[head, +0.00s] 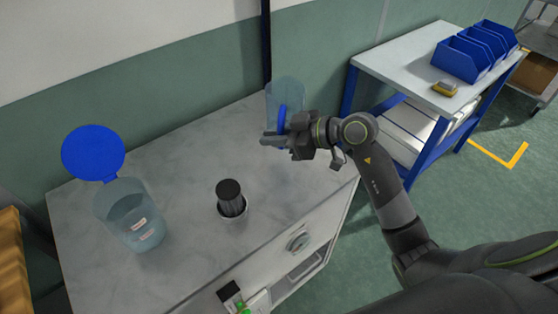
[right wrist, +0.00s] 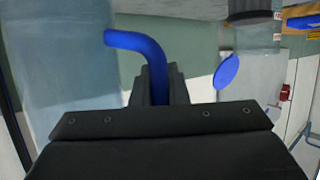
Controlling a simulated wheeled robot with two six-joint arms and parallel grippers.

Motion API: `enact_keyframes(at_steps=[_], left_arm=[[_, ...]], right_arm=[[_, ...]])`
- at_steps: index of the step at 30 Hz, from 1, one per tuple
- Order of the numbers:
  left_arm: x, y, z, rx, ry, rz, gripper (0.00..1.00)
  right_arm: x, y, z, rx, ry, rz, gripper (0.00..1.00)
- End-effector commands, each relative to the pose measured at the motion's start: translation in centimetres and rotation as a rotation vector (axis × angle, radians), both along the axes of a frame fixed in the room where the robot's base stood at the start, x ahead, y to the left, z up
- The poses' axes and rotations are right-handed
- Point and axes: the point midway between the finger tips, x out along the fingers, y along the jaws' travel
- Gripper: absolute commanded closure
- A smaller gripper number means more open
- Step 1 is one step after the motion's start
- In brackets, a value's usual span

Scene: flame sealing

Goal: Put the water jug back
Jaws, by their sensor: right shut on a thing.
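The water jug (head: 286,93) is a clear, bluish vessel with a blue handle, at the far right end of the grey worktop (head: 180,165) in the head view. My right gripper (head: 274,139) is shut on its blue handle (right wrist: 152,55). In the right wrist view the handle passes between the fingers, and the jug's clear wall (right wrist: 60,55) fills the left side. The gripper hides the jug's lower part, so I cannot tell whether it touches the worktop. My left gripper is not in view.
A clear container (head: 128,215) with a raised round blue lid (head: 93,153) stands at the worktop's left. A dark ribbed cylinder (head: 231,197) stands mid-worktop. A knob (head: 298,240) is on the front. A side table (head: 405,62) with blue bins (head: 470,55) stands to the right.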

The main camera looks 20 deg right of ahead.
Motion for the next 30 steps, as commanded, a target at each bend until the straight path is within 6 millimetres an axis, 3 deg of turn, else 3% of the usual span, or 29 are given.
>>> enact_keyframes(at_steps=[3, 16, 29, 30], left_arm=[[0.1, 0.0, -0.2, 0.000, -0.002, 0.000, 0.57], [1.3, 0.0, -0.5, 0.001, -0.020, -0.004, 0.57], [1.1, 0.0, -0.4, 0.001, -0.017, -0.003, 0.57], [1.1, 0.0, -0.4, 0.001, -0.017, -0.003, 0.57]], right_arm=[[0.0, 0.0, -2.3, 0.002, 0.003, -0.002, 1.00], [0.0, 0.0, -7.2, 0.002, 0.000, 0.000, 1.00], [0.0, 0.0, -7.8, 0.001, -0.002, -0.001, 1.00], [0.0, -0.1, -7.9, 0.001, -0.001, -0.001, 0.83]])
